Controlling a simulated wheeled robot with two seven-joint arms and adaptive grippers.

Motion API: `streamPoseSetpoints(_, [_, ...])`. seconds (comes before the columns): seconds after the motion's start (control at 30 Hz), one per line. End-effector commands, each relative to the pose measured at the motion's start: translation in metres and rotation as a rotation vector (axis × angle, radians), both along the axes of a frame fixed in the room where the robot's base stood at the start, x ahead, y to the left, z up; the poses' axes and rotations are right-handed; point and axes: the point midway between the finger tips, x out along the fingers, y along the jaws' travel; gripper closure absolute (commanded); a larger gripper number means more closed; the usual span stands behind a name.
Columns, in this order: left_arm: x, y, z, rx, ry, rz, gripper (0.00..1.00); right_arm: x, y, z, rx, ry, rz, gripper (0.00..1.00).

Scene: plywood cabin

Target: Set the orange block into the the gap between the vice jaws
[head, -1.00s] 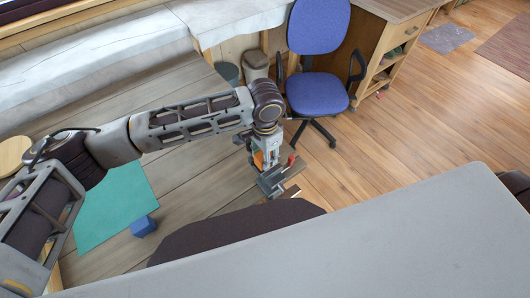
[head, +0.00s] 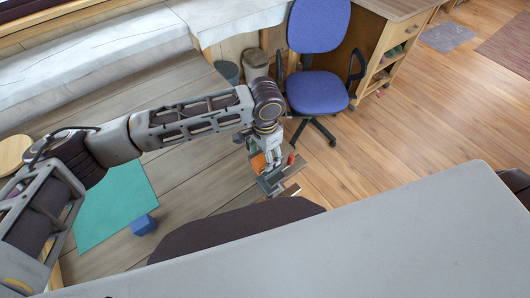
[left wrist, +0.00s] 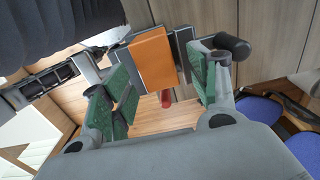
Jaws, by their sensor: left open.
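The orange block (left wrist: 155,60) shows in the left wrist view between the grey plates of the vice (left wrist: 184,43). It looks tilted in that picture, and how deep it sits is unclear. In the head view the orange block (head: 258,163) is partly hidden beside my left gripper (head: 274,165), over the vice (head: 270,185) at the table's edge. My left gripper is open; its green-padded fingers (left wrist: 160,82) stand apart on either side of the block, with visible space beside it. My right gripper is not in view.
A teal mat (head: 112,205) and a blue block (head: 143,225) lie on the wooden table (head: 185,195). A blue office chair (head: 318,92) stands on the floor just beyond the vice. A red part (left wrist: 165,98) shows below the block.

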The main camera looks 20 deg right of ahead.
Motion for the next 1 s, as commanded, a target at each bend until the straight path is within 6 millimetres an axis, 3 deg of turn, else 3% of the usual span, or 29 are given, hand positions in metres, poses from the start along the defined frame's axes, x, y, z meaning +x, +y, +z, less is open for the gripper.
streamPoseSetpoints(0.27, [0.000, -0.001, 0.018, -0.002, -0.001, 0.000, 0.40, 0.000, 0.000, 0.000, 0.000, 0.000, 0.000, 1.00])
streamPoseSetpoints(0.8, [0.000, -0.001, 0.095, -0.002, -0.002, -0.001, 0.40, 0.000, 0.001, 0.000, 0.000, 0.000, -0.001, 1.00])
streamPoseSetpoints(1.0, [0.000, -0.001, 0.113, -0.001, 0.000, -0.001, 0.40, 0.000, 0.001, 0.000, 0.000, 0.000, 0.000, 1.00])
